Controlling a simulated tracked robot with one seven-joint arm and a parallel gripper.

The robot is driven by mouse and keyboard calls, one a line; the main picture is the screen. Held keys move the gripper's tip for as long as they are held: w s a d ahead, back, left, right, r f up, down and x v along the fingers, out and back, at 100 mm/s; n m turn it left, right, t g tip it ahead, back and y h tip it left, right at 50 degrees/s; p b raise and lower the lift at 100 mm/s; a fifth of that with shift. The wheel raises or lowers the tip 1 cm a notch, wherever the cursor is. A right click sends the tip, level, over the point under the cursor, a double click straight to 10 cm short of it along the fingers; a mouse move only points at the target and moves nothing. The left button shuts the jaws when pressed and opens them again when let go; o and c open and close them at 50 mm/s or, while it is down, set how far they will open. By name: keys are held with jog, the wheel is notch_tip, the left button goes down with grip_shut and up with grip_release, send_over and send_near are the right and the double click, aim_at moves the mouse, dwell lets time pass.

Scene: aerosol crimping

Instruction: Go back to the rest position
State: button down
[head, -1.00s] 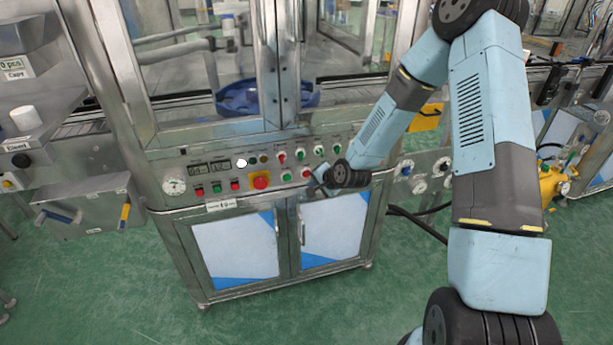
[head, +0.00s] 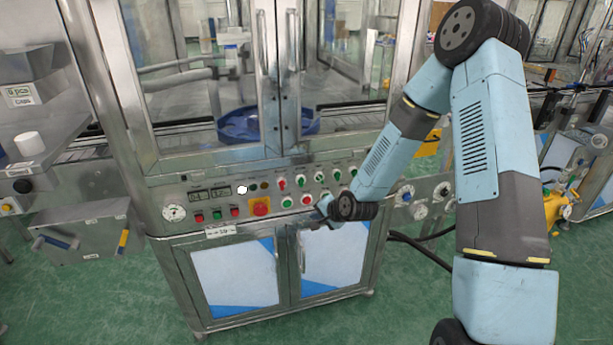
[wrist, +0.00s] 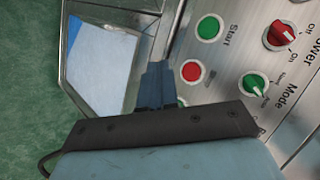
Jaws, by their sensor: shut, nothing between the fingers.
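My gripper (head: 322,212) is in front of the right part of the control panel (head: 188,191), just below the lower row of buttons. In the wrist view my gripper's dark fingers (wrist: 157,84) are together with nothing between them. A green Start button (wrist: 209,28), a red button (wrist: 192,71), a red Power knob (wrist: 281,34) and a green Mode knob (wrist: 253,84) show beyond the fingers. The fingers appear apart from these controls. In the head view the wrist hides part of the panel's right end.
Glass doors with long upright handles (head: 262,45) stand above the panel. A blue bowl (head: 240,126) is behind the glass. Cabinet doors (head: 235,275) are below. A grey box with handles (head: 80,235) stands at left. Green floor (head: 90,310) is open in front.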

jog(key=s+d+r+n+g+h, duration=0.1)
jog(key=s+d+r+n+h, duration=0.35)
jog(key=r, duration=0.75)
jog(key=s+d+r+n+h, duration=0.1)
jog(key=s+d+r, duration=0.4)
jog(key=d+r, duration=0.65)
jog(key=s+d+r+n, duration=0.1)
jog(key=s+d+r, duration=0.1)
jog(key=s+r, duration=0.5)
jog(key=s+d+r+n+g, duration=0.1)
jog(key=s+r, duration=0.6)
jog(key=s, duration=0.8)
jog(key=shift+s+d+h, duration=0.3)
jog(key=shift+d+h, duration=0.05)
jog(key=shift+d, duration=0.05)
jog(key=c, duration=1.8)
grip_release()
jog(key=shift+r, duration=0.1)
